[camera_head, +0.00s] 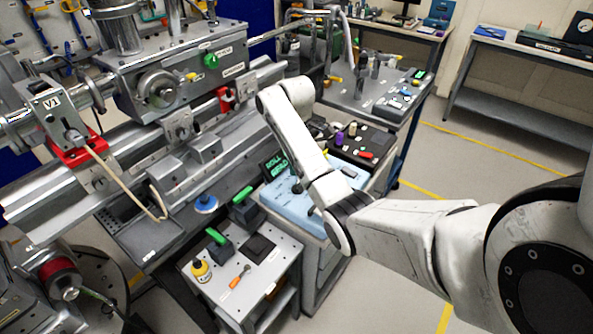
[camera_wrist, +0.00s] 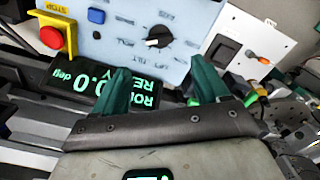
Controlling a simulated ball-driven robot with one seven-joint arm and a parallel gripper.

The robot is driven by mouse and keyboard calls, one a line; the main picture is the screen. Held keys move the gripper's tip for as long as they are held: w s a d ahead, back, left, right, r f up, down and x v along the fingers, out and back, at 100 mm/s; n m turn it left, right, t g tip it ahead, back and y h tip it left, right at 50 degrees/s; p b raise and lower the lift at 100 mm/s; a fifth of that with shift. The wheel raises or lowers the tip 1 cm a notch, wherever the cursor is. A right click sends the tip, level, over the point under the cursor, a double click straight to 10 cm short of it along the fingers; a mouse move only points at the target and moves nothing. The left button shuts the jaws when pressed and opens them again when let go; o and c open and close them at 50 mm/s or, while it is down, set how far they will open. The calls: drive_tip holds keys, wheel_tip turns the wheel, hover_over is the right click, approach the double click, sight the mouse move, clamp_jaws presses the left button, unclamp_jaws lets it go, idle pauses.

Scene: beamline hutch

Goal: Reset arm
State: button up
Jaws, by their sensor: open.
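My arm (camera_head: 400,230) reaches in from the right of the head view, bends at a dark joint and rises toward the machine. My gripper is not clearly made out there. In the wrist view my gripper (camera_wrist: 163,75) shows two teal fingers, set wide apart with nothing between them. Beyond the fingers are a light blue control panel (camera_wrist: 113,20) with a black knob (camera_wrist: 158,37) and a dark display (camera_wrist: 88,85) with green digits, seen upside down. The display also shows in the head view (camera_head: 277,165), beside the blue panel (camera_head: 272,203).
The large grey machine (camera_head: 180,75) fills the left. A red button (camera_wrist: 51,37) on a yellow mount edges the blue panel. Open floor (camera_head: 460,165) lies right.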

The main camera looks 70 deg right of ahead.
drive_tip(key=shift+r, duration=0.65)
